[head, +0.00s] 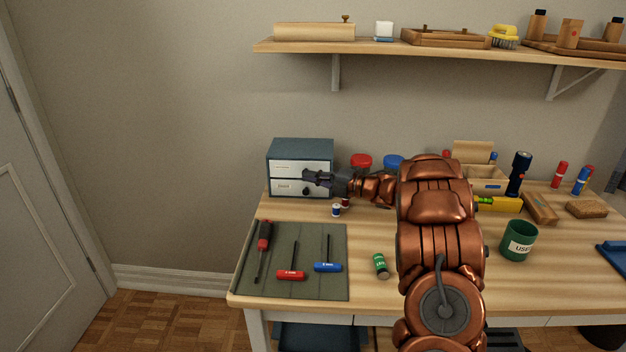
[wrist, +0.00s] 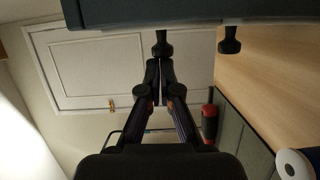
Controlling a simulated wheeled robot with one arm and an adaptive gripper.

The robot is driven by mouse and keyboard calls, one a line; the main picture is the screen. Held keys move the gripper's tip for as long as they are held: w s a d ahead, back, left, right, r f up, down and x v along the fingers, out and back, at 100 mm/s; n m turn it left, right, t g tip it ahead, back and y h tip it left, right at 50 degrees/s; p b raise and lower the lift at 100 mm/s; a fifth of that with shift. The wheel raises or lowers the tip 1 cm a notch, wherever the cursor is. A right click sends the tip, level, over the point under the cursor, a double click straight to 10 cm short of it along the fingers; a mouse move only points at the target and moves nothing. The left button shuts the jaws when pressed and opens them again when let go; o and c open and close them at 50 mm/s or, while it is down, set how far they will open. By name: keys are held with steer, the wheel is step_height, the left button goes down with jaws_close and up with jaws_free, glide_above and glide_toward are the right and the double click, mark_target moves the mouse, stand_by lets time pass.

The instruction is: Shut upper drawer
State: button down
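A small blue-grey cabinet (head: 300,150) with two pale drawer fronts stands at the back left of the desk. The upper drawer (head: 290,167) looks shut or nearly so; I cannot tell whether a small gap remains. The lower drawer (head: 288,186) looks closed, with its dark knob (head: 306,190) showing. My gripper (head: 310,177) is in front of the cabinet and hides the upper knob in the head view. In the wrist view my gripper (wrist: 160,68) has its fingers together, with their tips close by the upper knob (wrist: 163,46); contact is unclear. The lower knob (wrist: 230,42) is clear of them.
Small spools (head: 336,210) stand just below the gripper. A green mat (head: 335,240) with screwdrivers and hex drivers lies at the front left. A green battery (head: 380,265) and a green cup (head: 517,240) are on the desk. A shelf (head: 400,48) hangs above.

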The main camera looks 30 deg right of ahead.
steer(key=s+d+b, duration=0.2)
steer(key=s+d, duration=0.1)
steer(key=s, duration=0.8)
steer(key=shift+d, duration=0.15)
